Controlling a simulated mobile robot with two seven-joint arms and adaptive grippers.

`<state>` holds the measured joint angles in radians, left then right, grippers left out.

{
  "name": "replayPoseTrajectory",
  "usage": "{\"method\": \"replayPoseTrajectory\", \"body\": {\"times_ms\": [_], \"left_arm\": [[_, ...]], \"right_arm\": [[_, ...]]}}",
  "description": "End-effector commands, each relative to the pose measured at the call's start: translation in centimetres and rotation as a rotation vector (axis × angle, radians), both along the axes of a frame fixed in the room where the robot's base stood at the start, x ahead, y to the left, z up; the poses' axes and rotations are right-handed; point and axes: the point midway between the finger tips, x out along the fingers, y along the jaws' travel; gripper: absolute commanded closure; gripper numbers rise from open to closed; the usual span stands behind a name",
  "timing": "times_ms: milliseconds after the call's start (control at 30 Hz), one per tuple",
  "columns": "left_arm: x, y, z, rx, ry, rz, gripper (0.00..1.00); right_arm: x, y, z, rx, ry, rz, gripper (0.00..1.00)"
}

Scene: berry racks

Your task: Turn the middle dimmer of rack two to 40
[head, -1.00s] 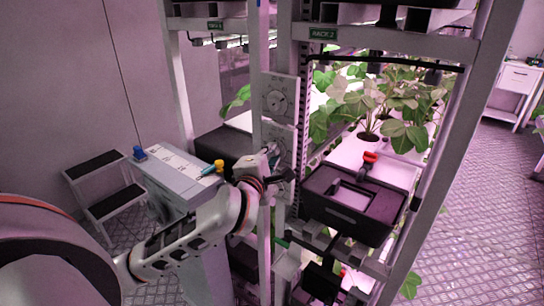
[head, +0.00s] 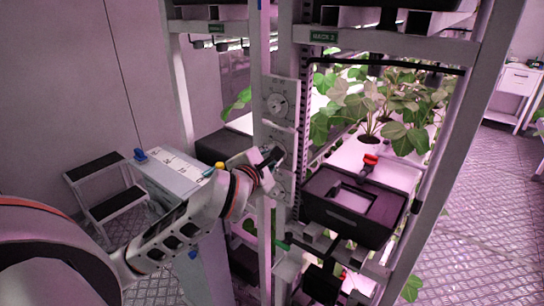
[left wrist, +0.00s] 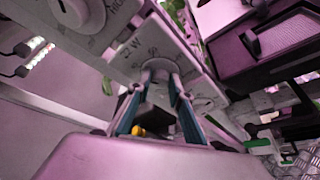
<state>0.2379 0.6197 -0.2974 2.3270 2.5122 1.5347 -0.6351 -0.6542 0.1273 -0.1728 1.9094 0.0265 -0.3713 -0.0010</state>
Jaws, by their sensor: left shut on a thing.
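A column of pale dimmer plates is on the post of rack two, under the "RACK 2" label (head: 323,36). The upper dimmer (head: 277,103) is in clear sight with its round dial. The middle dimmer is mostly hidden behind my left gripper (head: 275,156) in the head view. In the left wrist view, the middle dimmer's round knob (left wrist: 160,66) sits between the two fingertips of my left gripper (left wrist: 160,80), which is shut on it. Part of the scale print shows beside the knob; its setting is not readable. A lower dimmer (head: 283,188) shows below the gripper. My right gripper is not in view.
A grey cart (head: 165,168) and a step stool (head: 100,185) stand left. The floor at right is clear.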

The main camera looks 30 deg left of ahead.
Motion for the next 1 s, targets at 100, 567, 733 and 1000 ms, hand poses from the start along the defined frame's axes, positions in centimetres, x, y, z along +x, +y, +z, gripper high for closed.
{"method": "replayPoseTrajectory", "body": {"times_ms": [100,567,733,1000], "left_arm": [[0.02,0.14,0.00,0.002,0.000,0.003,1.00],[0.01,0.04,-0.03,0.001,0.001,0.001,0.63],[0.00,0.00,-0.06,0.010,0.000,0.000,0.63],[-0.03,-0.21,-0.47,0.241,-0.015,-0.001,0.63]], "right_arm": [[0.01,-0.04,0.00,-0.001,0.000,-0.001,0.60],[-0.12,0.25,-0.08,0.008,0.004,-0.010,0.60],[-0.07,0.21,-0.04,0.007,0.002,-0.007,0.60],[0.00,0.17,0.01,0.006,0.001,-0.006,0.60]]}}
